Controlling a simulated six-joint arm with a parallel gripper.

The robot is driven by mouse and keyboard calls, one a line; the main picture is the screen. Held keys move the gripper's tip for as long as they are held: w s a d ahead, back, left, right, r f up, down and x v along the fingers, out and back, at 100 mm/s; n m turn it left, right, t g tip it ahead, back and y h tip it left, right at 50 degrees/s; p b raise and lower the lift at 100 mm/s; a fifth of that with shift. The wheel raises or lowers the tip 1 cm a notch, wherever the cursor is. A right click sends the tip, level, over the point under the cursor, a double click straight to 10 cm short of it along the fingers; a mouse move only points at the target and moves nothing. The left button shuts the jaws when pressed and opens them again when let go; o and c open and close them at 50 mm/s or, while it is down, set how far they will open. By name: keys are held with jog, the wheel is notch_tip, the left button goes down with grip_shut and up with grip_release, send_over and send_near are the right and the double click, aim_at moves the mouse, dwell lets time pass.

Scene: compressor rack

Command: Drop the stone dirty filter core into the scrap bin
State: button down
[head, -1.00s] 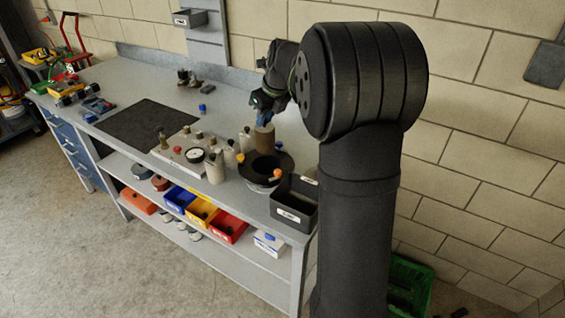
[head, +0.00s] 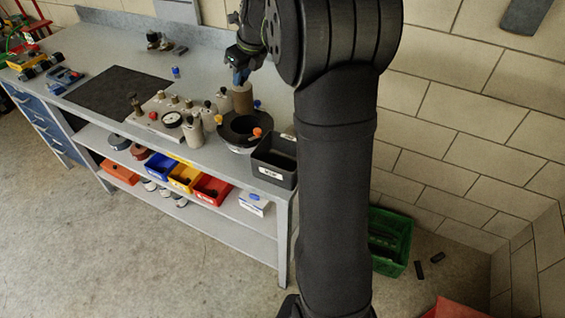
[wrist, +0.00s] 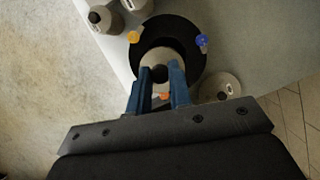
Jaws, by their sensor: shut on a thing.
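The filter core (head: 242,101), a tan stone-coloured cylinder, is held upright in my gripper (head: 240,76) by its blue fingers. The wrist view shows the core (wrist: 171,54) end-on, with a dark round centre between the fingertips (wrist: 162,76). The core is over or just behind the black round housing (head: 240,128), which has coloured knobs on its rim; its lower end and any contact there are unclear. A dark grey open bin (head: 272,175) with a white label stands right of the housing at the bench corner. The label is too small to read.
Several pale bottles (head: 194,134) stand left of the housing, beside a plate with a gauge (head: 172,119). A dark mat (head: 118,93) lies farther left. A green crate (head: 388,240) stands on the floor right of the bench.

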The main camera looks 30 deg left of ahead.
jog(key=s+d+f+n+g, duration=0.1)
jog(key=s+d+n+g, duration=0.2)
jog(key=d, duration=0.6)
jog(key=s+d+f+n, duration=0.2)
jog(key=s+d+n, duration=0.3)
jog(key=d, duration=0.4)
jog(key=shift+n, duration=0.4)
jog(key=shift+w+a+f, duration=0.1)
jog(key=shift+w+f, duration=0.15)
jog(key=shift+f, duration=0.45)
jog(key=shift+w+a+f, duration=0.1)
jog(key=shift+w+f, duration=0.15)
jog(key=shift+f, duration=0.5)
jog(key=shift+w+a+f, duration=0.1)
jog(key=shift+w+f, duration=0.15)
jog(key=shift+f, duration=0.45)
jog(key=c, duration=1.2)
grip_release()
jog(key=shift+c, duration=0.2)
jog(key=v, duration=1.7)
jog(key=shift+w+r, duration=0.2)
jog(key=shift+r, duration=0.1)
jog(key=shift+a+f, duration=0.1)
jog(key=shift+a, duration=0.05)
